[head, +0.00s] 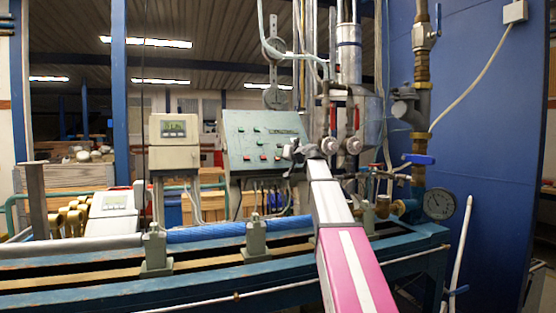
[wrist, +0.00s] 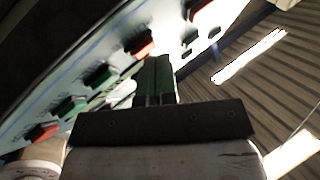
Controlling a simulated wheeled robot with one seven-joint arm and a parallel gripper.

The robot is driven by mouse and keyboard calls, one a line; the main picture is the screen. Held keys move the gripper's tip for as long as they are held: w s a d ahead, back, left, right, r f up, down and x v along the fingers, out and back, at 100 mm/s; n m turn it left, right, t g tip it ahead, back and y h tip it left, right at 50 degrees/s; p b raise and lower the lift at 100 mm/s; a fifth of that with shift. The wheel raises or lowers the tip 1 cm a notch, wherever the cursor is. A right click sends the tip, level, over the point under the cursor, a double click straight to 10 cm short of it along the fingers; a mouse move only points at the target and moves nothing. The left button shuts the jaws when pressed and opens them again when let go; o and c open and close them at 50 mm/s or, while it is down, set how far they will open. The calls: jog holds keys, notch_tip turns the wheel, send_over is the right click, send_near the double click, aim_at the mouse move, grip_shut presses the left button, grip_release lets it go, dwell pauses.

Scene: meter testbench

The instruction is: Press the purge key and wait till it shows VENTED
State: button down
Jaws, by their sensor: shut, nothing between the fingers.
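The sloped grey-green control panel (head: 236,150) stands behind the bench and carries several red and green keys; its face fills the upper left of the wrist view (wrist: 58,84). No label is readable, so I cannot tell which key is the purge key. My gripper (head: 291,151) is at the panel's right side, small in the head view. In the wrist view its dark fingers (wrist: 155,75) are shut and empty, close to the panel keys; I cannot tell whether they touch one.
A white meter box (head: 174,142) stands left of the panel. Pipes and a metal cylinder (head: 349,60) rise to its right, with a blue-handled valve (head: 419,159) and a pressure gauge (head: 438,204). A blue pipe (head: 205,233) runs along the bench below.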

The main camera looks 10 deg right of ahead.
dwell(0.5)
jog(key=shift+s+d+r, duration=0.1)
jog(key=shift+s+r, duration=0.35)
jog(key=shift+s, duration=0.1)
jog(key=shift+s+d+r, duration=0.2)
jog(key=shift+s+r, duration=0.65)
jog(key=shift+s, duration=0.05)
jog(key=shift+s+d+r, duration=0.2)
jog(key=shift+s+r, duration=0.65)
jog(key=shift+s, duration=0.05)
jog(key=shift+s+d+r, duration=0.1)
jog(key=shift+s+r, duration=0.35)
jog(key=shift+s, duration=0.05)
dwell(0.9)
jog(key=shift+s, duration=0.1)
dwell(1.5)
